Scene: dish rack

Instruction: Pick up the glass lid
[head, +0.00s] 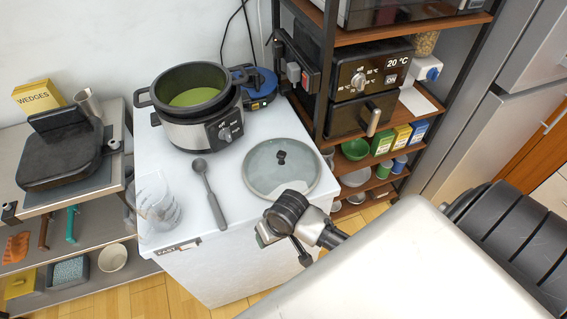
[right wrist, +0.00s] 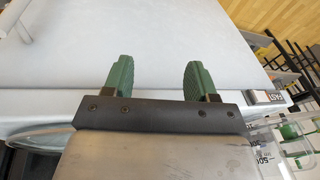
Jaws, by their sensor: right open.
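The glass lid (head: 270,181) lies flat on the white counter, a round greyish pane with a dark knob (head: 281,157) in its middle. My right gripper (head: 265,236) is at the counter's front edge, in front of the lid and apart from its knob. Part of a glassy rim, likely the lid (right wrist: 38,134), shows at the lower left there. My left gripper is not in view.
A cooker pot (head: 197,110) with green contents stands behind the lid. A grey ladle (head: 210,193) and a clear measuring cup (head: 157,204) lie to the left. A shelf rack (head: 326,75) rises close on the right.

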